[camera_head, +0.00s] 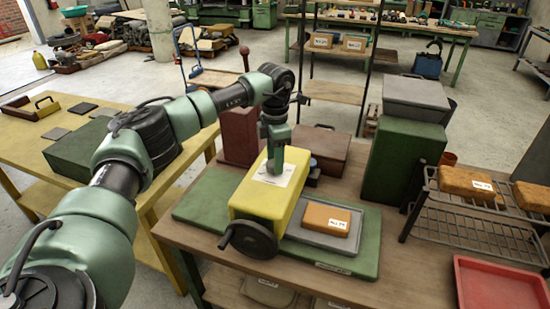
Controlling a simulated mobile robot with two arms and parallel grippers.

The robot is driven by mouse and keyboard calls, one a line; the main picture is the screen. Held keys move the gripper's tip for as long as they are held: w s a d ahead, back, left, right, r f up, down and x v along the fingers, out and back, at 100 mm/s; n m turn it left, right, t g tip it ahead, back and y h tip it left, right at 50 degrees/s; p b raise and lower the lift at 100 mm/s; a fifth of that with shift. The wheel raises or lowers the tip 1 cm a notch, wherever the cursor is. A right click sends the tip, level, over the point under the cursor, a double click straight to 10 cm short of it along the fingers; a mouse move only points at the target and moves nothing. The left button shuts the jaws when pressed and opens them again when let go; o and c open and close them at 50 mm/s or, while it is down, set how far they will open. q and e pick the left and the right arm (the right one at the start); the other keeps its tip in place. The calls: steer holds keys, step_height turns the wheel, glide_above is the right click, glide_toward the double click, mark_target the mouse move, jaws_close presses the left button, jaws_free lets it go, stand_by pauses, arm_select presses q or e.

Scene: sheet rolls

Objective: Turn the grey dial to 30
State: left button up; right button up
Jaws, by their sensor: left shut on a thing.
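A yellow machine housing (262,200) stands on a green base plate (203,200) on the wooden bench. A white marked plate (288,176) lies on its top. My left gripper (273,166) reaches down onto this plate and is shut there. The grey dial is largely hidden by the fingers, and I cannot read its setting. A dark handwheel (249,240) sits on the housing's near end. My right gripper is not in view.
An orange labelled block (326,219) lies on a grey plate right of the housing. A green box (398,165), a wire rack (460,232) and a red tray (500,284) stand further right. A brown box (320,148) stands behind.

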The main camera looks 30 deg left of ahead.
arm_select(q)
steer(key=shift+m, duration=1.2)
steer(key=o, duration=1.4)
steer(key=shift+r, duration=0.1)
steer(key=shift+r, duration=0.4)
step_height(320, 180, up, 7)
steer(key=shift+f+b, duration=0.1)
steer(key=shift+b, duration=0.8)
